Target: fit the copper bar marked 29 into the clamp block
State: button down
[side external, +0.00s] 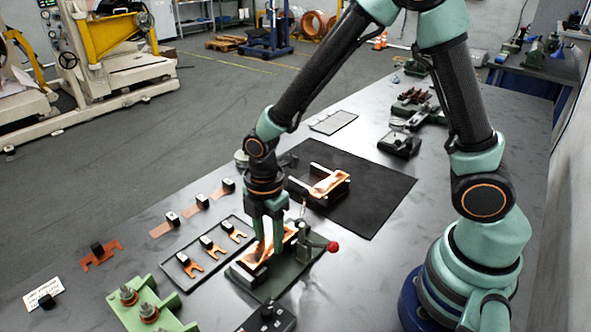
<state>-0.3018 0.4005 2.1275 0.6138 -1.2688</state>
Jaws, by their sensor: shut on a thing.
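My gripper (265,240) points down over a dark clamp block (248,278) on a green base plate. It is shut on a copper bar (258,254), whose bright copper shows around and below the fingers. The bar is at the block, but I cannot tell whether it is seated or just above it. A lever with a red knob (333,246) stands at the block's right side. The fingers hide part of the bar, and no number on it is readable.
A tray (178,277) of copper pieces with black grips lies left of the block. More copper pieces (203,201) lie beyond it. A green rack (165,315) stands in front. A black mat (385,190) behind bears another holder with copper (330,183).

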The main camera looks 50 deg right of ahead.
aim_at(269, 245)
jog(key=shift+f, duration=0.4)
dwell(0.5)
jog(key=c, duration=0.7)
grip_release()
jog(key=shift+o, duration=0.2)
jog(key=shift+r, duration=0.2)
jog(key=shift+r, duration=1.3)
jog(key=o, duration=0.6)
jog(key=shift+c, duration=0.2)
jog(key=shift+r, duration=2)
